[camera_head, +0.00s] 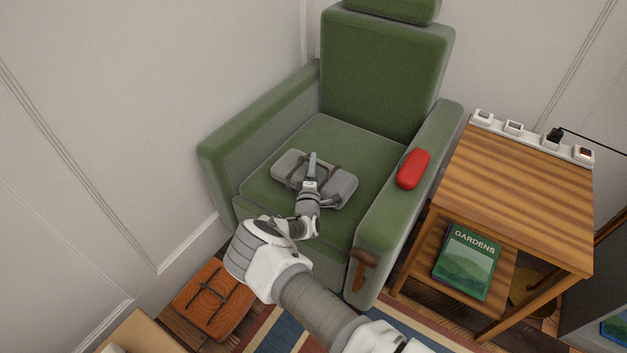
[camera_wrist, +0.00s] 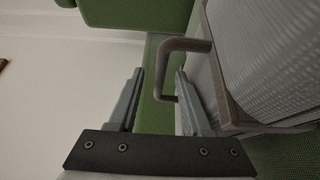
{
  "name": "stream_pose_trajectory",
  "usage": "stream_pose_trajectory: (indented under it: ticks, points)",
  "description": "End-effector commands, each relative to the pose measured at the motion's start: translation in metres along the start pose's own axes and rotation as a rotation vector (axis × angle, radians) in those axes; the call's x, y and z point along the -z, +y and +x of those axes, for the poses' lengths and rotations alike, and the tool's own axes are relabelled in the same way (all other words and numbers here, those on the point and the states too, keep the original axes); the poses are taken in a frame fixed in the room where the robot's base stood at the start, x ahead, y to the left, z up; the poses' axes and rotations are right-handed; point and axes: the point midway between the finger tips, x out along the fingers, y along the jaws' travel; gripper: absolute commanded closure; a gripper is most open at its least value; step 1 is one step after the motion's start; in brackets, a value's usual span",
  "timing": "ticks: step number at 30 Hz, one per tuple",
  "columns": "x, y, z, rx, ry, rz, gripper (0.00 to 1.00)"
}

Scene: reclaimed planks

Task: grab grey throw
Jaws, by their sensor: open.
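The grey throw (camera_head: 338,190) is a folded, rounded bundle with brown straps and a brown handle. It lies on the seat of the green armchair. In the wrist view its ribbed grey side (camera_wrist: 265,50) fills the right, and the handle (camera_wrist: 187,44) sticks out to the left. My gripper (camera_head: 312,158) is over the middle of the throw. In the wrist view my open gripper (camera_wrist: 159,75) has one finger on each side of the handle's outer bar. I cannot tell whether either finger touches it.
The green armchair (camera_head: 385,70) has raised arms on both sides of the seat. A red case (camera_head: 413,169) lies on its right arm. A wooden side table (camera_head: 520,190) stands at right, with a power strip (camera_head: 535,138) on top and a green book (camera_head: 467,262) below. A wooden box (camera_head: 213,298) is on the floor.

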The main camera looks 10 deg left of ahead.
Motion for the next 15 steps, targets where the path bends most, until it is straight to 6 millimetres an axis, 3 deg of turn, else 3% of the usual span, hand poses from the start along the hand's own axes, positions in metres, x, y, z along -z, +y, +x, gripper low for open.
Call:
stream_pose_trajectory:
  ticks: [5, 13, 15]
  points:
    - [0.0, 0.0006, -0.0001, 0.0, 0.0, 0.0, 0.51]
    - [0.0, 0.0004, -0.0004, 0.0, 0.0, 0.0, 0.99]
    - [0.0, 0.0004, -0.0004, 0.0, 0.0, 0.0, 1.0]
